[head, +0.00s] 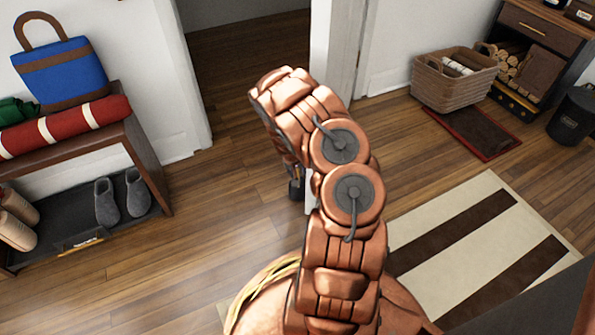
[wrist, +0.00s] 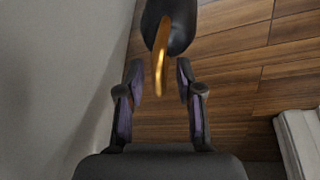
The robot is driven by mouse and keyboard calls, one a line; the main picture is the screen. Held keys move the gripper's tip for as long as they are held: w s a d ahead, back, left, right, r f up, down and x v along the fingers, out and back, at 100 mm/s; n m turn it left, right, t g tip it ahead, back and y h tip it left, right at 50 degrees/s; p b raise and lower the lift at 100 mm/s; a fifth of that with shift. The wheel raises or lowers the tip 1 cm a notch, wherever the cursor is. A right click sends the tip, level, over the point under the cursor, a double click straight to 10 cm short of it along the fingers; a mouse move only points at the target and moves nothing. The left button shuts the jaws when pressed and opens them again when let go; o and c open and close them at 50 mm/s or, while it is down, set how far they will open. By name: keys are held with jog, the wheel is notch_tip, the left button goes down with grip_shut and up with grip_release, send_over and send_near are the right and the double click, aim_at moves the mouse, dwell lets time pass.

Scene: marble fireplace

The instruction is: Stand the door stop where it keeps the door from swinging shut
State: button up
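In the wrist view, a dark rounded door stop (wrist: 180,28) with a brass handle (wrist: 161,68) is at the top centre, near the wood floor. My gripper (wrist: 160,80) is open, one finger on each side of the handle, with gaps showing on both sides. In the head view, my gripper (head: 296,186) is low by the doorway, mostly hidden behind my arm; the door stop cannot be told apart there. A white door (head: 330,40) stands open at the doorway's right side, largely hidden by my arm.
A plain grey upright surface (wrist: 55,70) is close on the left in the wrist view. A bench (head: 148,165) with shoes stands left of the doorway. A striped rug (head: 440,240), a basket (head: 455,85) and a black bin (head: 573,118) are right. Floor between bench and arm is clear.

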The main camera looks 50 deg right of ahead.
jog(key=s+a+r+p, duration=0.15)
jog(key=a+r, duration=0.25)
jog(key=r, duration=0.4)
jog(key=s+a+r+n+p, duration=0.1)
jog(key=a+r+p, duration=0.25)
jog(key=r, duration=0.35)
jog(key=s+a+r+p, duration=0.1)
jog(key=a+r, duration=0.3)
jog(key=r, duration=0.4)
jog(key=s+a+r+n+g+y, duration=0.2)
jog(key=s+a+r, duration=0.3)
jog(key=a+r, duration=0.55)
jog(key=s+a+r+n, duration=0.1)
jog(key=s+a+r, duration=0.2)
jog(key=s+a, duration=0.2)
jog(key=s+a+r+n+g, duration=0.1)
jog(key=s+a+r+n, duration=0.1)
jog(key=s+a, duration=0.3)
jog(key=s+a+r+n+g+y, duration=0.1)
jog(key=s+a+r, duration=0.4)
jog(key=s, duration=0.7)
jog(key=shift+a+n, duration=0.3)
jog(key=shift+n, duration=0.4)
jog(key=shift+s, duration=0.1)
